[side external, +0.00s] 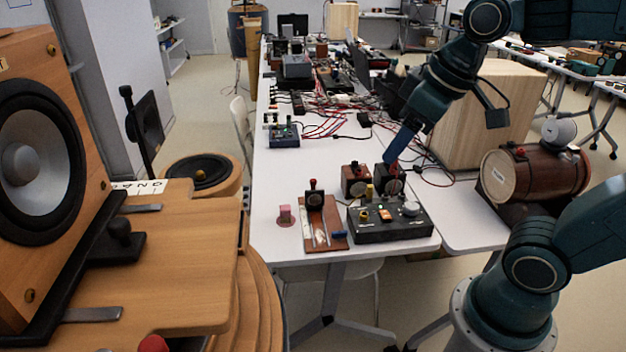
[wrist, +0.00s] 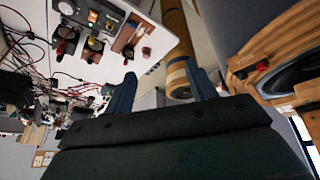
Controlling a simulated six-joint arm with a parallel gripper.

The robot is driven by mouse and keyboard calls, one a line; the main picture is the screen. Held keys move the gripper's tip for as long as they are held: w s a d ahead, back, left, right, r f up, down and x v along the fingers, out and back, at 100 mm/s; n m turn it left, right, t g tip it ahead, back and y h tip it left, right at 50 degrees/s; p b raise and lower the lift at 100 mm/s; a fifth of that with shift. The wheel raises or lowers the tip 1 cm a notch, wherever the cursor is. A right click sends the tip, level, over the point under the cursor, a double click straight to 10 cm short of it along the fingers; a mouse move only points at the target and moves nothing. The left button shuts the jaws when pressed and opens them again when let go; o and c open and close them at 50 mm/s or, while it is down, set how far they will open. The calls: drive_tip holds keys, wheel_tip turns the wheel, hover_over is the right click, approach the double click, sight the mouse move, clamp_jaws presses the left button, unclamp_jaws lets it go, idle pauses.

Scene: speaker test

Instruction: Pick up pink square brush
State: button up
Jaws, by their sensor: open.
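The pink square brush (side external: 284,213) is a small pink block on the white table, near its front left edge. In the wrist view it looks like the small pinkish-brown piece (wrist: 146,52) near the table edge, though it is too small there to be sure.
A black control box (side external: 375,232) and two small wooden boxes lie farther right. A large wooden box (side external: 490,115) is behind my arm. Bare table (side external: 275,185) lies behind the brush.

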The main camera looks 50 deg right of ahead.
drive_tip(key=w+d+n+g, duration=0.1)
drive_tip(key=w+d+n, duration=0.1)
drive_tip(key=w, duration=1)
drive_tip(key=n+g, duration=0.4)
drive_tip(key=n, duration=0.2)
hover_over(285, 208)
wheel_tip(285, 208, down, 24)
drive_tip(key=shift+w, duration=0.1)
drive_tip(key=shift+f, duration=0.15)
drive_tip(key=shift+f, duration=4.2)
